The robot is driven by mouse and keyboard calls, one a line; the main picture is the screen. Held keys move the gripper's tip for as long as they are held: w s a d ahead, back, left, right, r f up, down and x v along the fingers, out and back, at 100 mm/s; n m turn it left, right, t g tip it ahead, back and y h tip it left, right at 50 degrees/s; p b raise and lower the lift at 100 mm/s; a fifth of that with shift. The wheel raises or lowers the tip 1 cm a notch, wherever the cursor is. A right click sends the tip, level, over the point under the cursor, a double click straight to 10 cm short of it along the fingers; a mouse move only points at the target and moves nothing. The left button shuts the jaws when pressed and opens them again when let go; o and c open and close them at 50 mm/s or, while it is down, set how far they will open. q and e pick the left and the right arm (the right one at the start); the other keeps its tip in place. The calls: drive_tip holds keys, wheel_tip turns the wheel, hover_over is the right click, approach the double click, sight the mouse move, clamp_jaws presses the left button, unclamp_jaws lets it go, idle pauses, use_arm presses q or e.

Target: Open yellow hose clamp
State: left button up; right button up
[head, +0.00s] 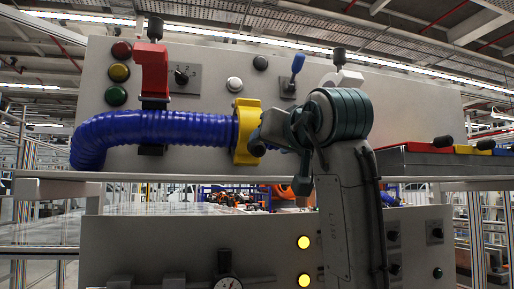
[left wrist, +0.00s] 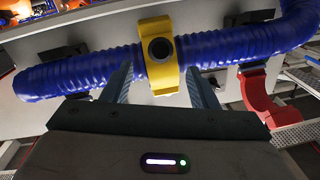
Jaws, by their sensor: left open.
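The yellow hose clamp (head: 243,118) is a ring around the blue ribbed hose (head: 165,128), in front of the upper grey panel. My left gripper (head: 262,137) is just right of the clamp in the head view and hides part of it. In the left wrist view the clamp (left wrist: 158,78) has a dark round knob facing the camera, and the hose (left wrist: 225,46) runs out on both sides. The open fingers of my left gripper (left wrist: 160,72) appear on either side of the clamp. Contact cannot be told. My right gripper is not in view.
A red bracket (head: 152,70) with a black knob stands above the hose; it also shows in the left wrist view (left wrist: 262,98). The grey panel (head: 215,60) carries buttons and switches.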

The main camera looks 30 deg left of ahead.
sight(260, 148)
use_arm(q)
drive_tip(key=p+x, duration=0.2)
drive_tip(key=x, duration=0.6)
drive_tip(key=shift+a+p, duration=0.1)
drive_tip(key=shift+p, duration=0.2)
drive_tip(key=shift+w+a+f, duration=0.1)
drive_tip(key=shift+w+a, duration=0.25)
drive_tip(key=shift+a, duration=0.1)
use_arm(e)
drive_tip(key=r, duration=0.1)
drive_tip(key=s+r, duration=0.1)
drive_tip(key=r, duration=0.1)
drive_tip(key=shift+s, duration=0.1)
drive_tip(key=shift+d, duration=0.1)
use_arm(q)
drive_tip(key=shift+c, duration=0.7)
clamp_jaws()
